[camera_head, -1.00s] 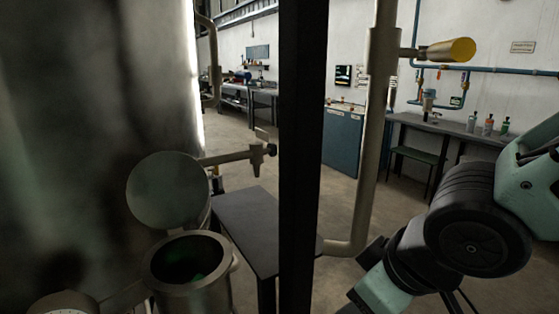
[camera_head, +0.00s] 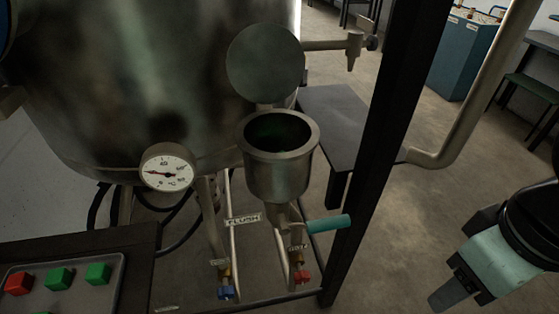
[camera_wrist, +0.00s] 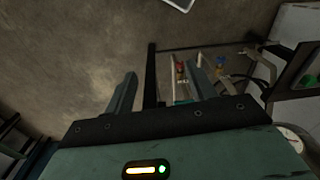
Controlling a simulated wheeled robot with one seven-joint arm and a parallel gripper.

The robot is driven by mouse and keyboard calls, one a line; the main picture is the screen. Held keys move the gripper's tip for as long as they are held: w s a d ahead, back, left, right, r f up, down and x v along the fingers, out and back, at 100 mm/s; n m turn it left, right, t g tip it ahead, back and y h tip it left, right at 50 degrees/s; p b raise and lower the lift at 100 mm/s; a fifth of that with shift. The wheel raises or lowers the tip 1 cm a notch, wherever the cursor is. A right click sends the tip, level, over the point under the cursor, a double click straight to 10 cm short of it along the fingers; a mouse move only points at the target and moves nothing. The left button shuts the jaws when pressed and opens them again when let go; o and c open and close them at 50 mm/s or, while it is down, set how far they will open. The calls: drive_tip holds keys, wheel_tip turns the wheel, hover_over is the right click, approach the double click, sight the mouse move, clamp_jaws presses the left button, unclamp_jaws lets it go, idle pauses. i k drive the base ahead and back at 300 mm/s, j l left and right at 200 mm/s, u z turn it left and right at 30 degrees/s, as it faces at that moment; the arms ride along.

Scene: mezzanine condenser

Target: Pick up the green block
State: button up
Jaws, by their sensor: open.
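A metal cup (camera_head: 278,165) with an open top stands on a pipe beside the big tank. Its inside looks dark with a green tint; no clear block outline shows there now. Green square pieces (camera_head: 97,273) and (camera_head: 59,279) sit on the control panel beside a red one; whether they are buttons or loose blocks I cannot tell. My gripper (camera_wrist: 160,68) is open and empty, its two fingers apart over the floor in the wrist view. In the head view it is at the lower right, well away from the cup and panel, partly cut off.
A round lid (camera_head: 264,63) stands raised behind the cup. A dark post (camera_head: 385,130) rises between the cup and my arm. A gauge (camera_head: 167,167), a teal handle (camera_head: 328,223) and valves crowd the cup's surroundings. A dark table (camera_head: 342,115) stands behind.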

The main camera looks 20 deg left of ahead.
sight(97, 274)
drive_tip(key=u, duration=2.05)
drive_tip(key=j+u, duration=0.15)
drive_tip(key=i+j, duration=0.1)
drive_tip(key=j, duration=0.3)
drive_tip(key=i+j, duration=0.1)
drive_tip(key=j, duration=0.25)
